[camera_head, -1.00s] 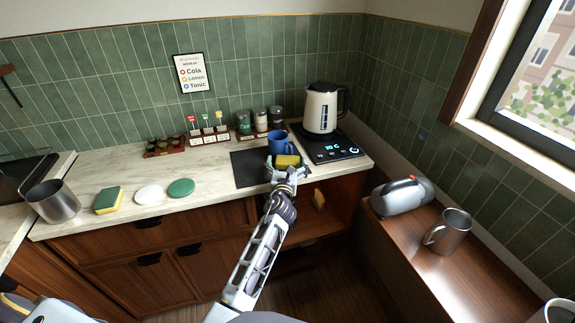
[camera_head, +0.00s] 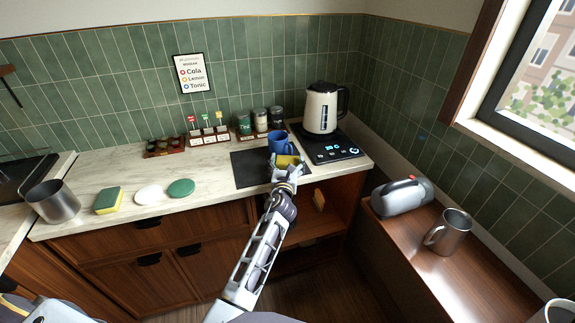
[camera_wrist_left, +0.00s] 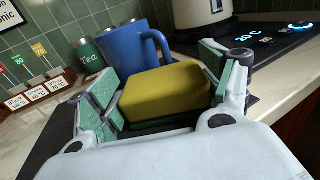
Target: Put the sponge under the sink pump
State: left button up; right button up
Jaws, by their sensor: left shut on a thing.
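A yellow sponge (camera_head: 287,160) is at the front of the dark mat, just in front of the blue mug. It also shows in the left wrist view (camera_wrist_left: 165,92), lying between the green-padded fingers. A second sponge, yellow and green (camera_head: 108,201), lies on the left of the counter. No sink pump can be made out. My right gripper is not in view.
The blue mug (camera_head: 280,142) stands on the dark mat (camera_head: 245,172), close behind the held sponge. A kettle (camera_head: 322,108) and its lit control panel (camera_head: 338,151) are to the right.

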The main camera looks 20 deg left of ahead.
aim_at(288, 162)
pick_arm(q)
jog(key=shift+r, duration=0.1)
jog(key=shift+c, duration=0.4)
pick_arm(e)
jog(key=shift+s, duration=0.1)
pick_arm(q)
jog(key=shift+s+d+r, duration=0.1)
jog(key=shift+s+r, duration=0.05)
jog(key=shift+r, duration=0.2)
notch_tip(288, 162, up, 5)
jog(key=shift+f+p, duration=0.1)
jog(key=shift+p, duration=1)
jog(key=shift+r, duration=0.75)
jog(key=shift+s+d+f, duration=0.15)
jog(key=shift+s+d, duration=0.1)
jog(key=shift+s, duration=0.15)
jog(key=s+d+b, duration=0.1)
jog(key=s+d, duration=0.9)
jog(key=s, duration=0.5)
jog(key=shift+s+d, duration=0.25)
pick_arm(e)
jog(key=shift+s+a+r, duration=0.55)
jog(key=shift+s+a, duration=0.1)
